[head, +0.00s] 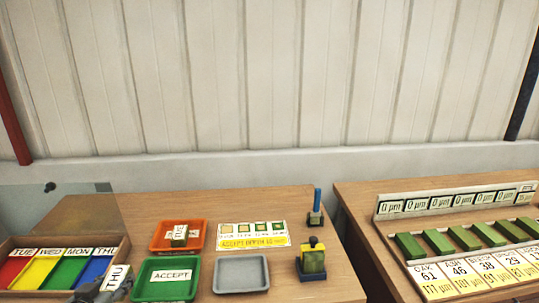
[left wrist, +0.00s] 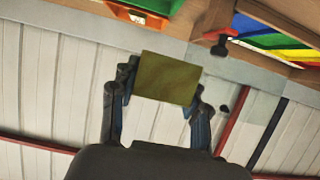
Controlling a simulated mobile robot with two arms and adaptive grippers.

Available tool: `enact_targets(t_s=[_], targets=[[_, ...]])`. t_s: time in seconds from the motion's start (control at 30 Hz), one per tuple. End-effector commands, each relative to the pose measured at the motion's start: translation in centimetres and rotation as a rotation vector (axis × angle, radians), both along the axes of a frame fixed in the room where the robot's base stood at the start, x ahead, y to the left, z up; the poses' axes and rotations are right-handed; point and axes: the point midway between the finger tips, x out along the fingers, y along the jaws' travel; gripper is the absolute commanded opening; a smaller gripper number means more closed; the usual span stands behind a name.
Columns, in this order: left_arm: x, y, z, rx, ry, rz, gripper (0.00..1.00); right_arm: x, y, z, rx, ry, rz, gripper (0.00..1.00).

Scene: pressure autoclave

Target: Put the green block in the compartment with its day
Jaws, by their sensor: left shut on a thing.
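The green block (head: 117,278) shows a white face marked THU at the lower left of the head view. In the left wrist view its plain olive-green face (left wrist: 168,77) shows between the fingers. My left gripper (head: 98,290) is shut on it; its fingers also show in the left wrist view (left wrist: 163,88). The wooden day box (head: 60,241) has compartments marked TUE, WED, MON and THU. The blue THU compartment (head: 93,271) is at its right end, just behind and left of the held block. My right gripper is not in view.
A green ACCEPT tray (head: 168,262) stands right of the held block. Behind it, an orange tray (head: 158,245) holds labelled blocks. A grey tray (head: 241,259) looks empty. A stamp-like tool (head: 313,262) stands farther right. A second table (head: 352,208) holds a rack of green blocks.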

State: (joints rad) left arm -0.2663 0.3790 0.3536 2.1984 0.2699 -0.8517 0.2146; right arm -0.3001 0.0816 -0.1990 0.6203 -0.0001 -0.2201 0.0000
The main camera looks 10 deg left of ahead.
Motion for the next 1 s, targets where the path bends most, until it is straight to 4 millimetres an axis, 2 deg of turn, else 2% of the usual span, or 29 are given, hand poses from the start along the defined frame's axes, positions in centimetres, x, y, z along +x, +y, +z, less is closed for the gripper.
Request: enact_targets(t_s=[0.13,0.23,0.3,0.4,0.5,0.6,0.73,0.9,1.0], targets=[[0.1,-4.9,-0.4,-0.008,-0.004,-0.054,0.14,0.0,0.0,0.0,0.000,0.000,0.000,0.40],[-0.1,-10.0,-0.1,-0.008,-0.006,-0.108,0.14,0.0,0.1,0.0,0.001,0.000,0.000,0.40],[-0.5,-13.4,0.6,-0.008,-0.008,-0.142,0.14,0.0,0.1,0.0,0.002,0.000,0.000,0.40],[-1.2,-17.7,1.8,-0.007,-0.009,-0.181,0.14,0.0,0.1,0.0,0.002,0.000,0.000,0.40],[-2.0,-20.6,3.1,-0.005,-0.008,-0.206,0.14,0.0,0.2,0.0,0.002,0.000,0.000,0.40],[-2.6,-22.3,4.0,-0.003,-0.006,-0.219,0.14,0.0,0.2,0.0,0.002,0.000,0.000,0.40],[-3.0,-23.2,4.5,-0.002,-0.003,-0.225,0.14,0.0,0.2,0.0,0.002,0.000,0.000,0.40],[-2.9,-23.0,4.4,0.001,-0.001,-0.223,0.14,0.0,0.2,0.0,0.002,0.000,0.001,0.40],[-2.5,-21.6,3.5,0.004,0.002,-0.212,0.14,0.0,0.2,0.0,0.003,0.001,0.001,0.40]])
